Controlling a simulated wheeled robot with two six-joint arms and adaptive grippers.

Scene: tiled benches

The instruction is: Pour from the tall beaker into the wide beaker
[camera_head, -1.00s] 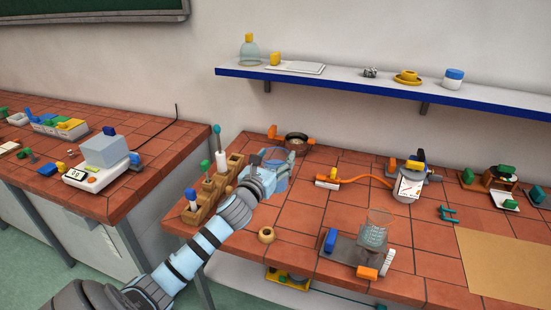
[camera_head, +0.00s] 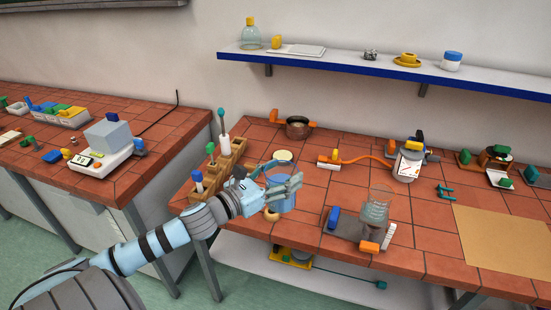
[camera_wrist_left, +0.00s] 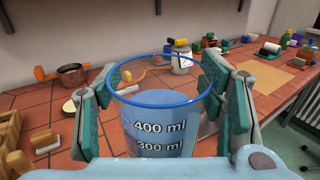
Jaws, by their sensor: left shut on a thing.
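The tall beaker (camera_head: 280,178) has a blue rim, and the left wrist view (camera_wrist_left: 158,118) shows its 400 ml and 300 ml marks and blue contents. My left gripper (camera_head: 283,190) is shut around its sides and holds it about upright above the front left of the right bench. The wide beaker (camera_head: 376,208), clear glass, stands upright on a dark grey plate (camera_head: 343,222) to the right, apart from the held beaker. Whether it holds anything is unclear. My right gripper is not in view.
A wooden rack (camera_head: 225,165) stands left of my gripper. A cream disc (camera_head: 282,155) lies behind the held beaker.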

